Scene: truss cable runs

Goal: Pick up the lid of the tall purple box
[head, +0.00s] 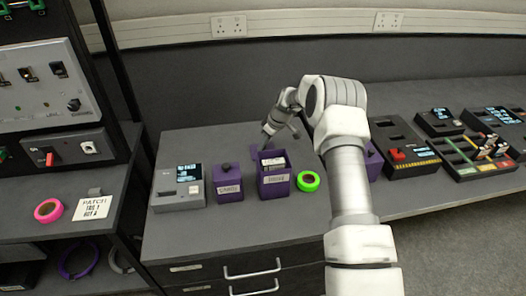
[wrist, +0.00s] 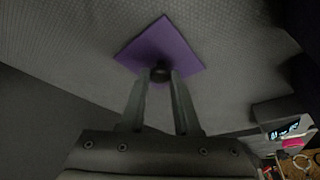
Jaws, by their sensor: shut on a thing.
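The tall purple box (head: 275,187) stands on the grey bench in the head view, with a pale label on its front. Its top is open and pale and dark contents show inside. In the wrist view the square purple lid (wrist: 178,45) is in front of my gripper (wrist: 160,78), whose fingers are closed on the lid's black knob (wrist: 160,74). In the head view my gripper (head: 268,132) is just above and behind the box. The lid is hard to tell apart from the box's back edge there.
A shorter purple box (head: 229,189) with a dark knob and a grey device (head: 178,190) stand left of the tall box. A green tape roll (head: 308,181) lies close on its right. Another purple box (head: 373,163) is partly hidden behind my arm.

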